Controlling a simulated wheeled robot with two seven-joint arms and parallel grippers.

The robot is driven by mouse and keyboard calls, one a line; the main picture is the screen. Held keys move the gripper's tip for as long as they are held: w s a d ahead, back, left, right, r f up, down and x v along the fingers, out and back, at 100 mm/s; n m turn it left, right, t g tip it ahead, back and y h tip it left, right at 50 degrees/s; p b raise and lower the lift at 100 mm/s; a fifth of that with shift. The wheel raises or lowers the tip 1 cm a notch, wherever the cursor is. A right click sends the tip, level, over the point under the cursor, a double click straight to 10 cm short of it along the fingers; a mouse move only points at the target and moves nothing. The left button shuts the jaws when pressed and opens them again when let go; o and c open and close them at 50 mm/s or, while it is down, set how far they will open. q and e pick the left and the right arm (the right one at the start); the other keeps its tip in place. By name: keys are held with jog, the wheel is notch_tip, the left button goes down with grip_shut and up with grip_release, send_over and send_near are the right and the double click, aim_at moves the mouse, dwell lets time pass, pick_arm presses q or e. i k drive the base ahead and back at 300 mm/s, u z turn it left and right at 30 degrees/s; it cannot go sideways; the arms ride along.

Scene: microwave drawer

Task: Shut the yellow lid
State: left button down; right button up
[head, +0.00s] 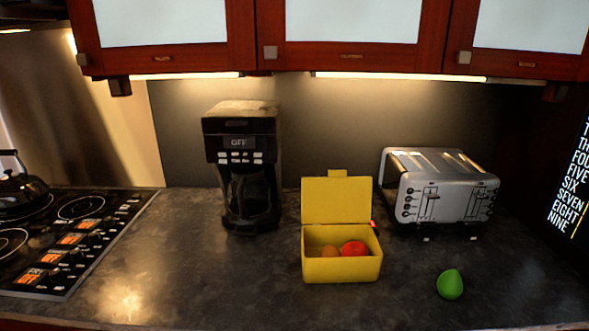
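The yellow lid (337,200) stands raised, close to upright, at the back edge of a yellow box (341,270) on the dark countertop. A small tab sticks up from the lid's top edge. The box is open towards me. Inside it lie a red round item (354,248) and a brownish-orange round item (330,251). Neither of my grippers shows in the head view.
A black coffee maker (243,165) stands left of the box, and a silver toaster (440,187) stands to its right. A green fruit-like item (450,284) lies at front right. A stovetop (70,240) is at far left. Wooden cabinets (240,40) hang above. The counter before the box is clear.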

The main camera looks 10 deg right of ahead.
aim_at(337, 198)
jog(key=k, duration=1.25)
jog(key=z, duration=0.75)
jog(key=i, duration=1.25)
jog(key=u, duration=0.25)
